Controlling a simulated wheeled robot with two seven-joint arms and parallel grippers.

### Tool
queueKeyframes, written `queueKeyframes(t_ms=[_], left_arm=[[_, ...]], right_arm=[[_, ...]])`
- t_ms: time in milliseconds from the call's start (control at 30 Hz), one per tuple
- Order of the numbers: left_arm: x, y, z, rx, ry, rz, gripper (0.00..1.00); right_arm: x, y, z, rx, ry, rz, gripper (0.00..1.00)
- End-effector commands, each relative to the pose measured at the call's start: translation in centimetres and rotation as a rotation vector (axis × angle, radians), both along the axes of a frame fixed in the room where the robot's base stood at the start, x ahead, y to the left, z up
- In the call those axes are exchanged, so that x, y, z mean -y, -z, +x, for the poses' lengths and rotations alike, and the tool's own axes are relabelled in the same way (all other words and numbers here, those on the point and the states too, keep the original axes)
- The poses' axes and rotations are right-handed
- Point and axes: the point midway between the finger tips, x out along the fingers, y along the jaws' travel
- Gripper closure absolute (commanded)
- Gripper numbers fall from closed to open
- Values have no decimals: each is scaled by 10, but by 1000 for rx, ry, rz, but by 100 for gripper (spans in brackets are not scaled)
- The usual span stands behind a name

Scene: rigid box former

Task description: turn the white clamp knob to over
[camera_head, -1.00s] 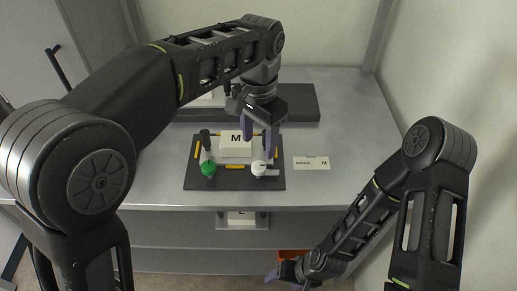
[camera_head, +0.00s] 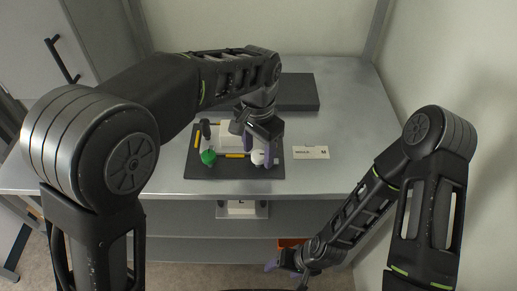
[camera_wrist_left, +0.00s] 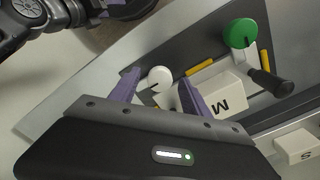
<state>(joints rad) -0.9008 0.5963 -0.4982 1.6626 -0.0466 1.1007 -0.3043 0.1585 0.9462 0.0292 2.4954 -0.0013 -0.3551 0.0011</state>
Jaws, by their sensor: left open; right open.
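The white clamp knob (camera_head: 257,157) stands at the front right of the dark plate (camera_head: 224,172). In the left wrist view the white knob (camera_wrist_left: 159,77) is round with a dark line on it. My left gripper (camera_head: 261,150) is open over the knob, pointing down. In its wrist view, its two purple fingers (camera_wrist_left: 158,80) lie on either side of the knob; I cannot tell whether they touch it. A green knob (camera_head: 208,157) stands at the plate's front left. My right gripper (camera_head: 284,267) is open and empty, low in front of the table.
A white block marked M (camera_wrist_left: 215,97) sits on the plate between yellow strips (camera_wrist_left: 200,67), beside a black handle (camera_wrist_left: 270,84). A label card (camera_head: 311,153) lies right of the plate. A dark slab (camera_head: 298,92) lies behind. The grey tabletop (camera_head: 335,110) is clear at right.

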Motion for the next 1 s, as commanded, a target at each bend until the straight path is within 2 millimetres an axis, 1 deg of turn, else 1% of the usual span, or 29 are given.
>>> queueKeyframes(t_ms=[267,900,933,1000], left_arm=[[0,1,0,1,0,-1,46],[0,1,0,1,0,0,98],[0,1,0,1,0,0,100],[0,1,0,1,0,0,100]], right_arm=[[0,0,0,0,0,0,33],[0,0,0,0,0,0,33],[0,0,0,0,0,0,33],[0,0,0,0,0,0,33]])
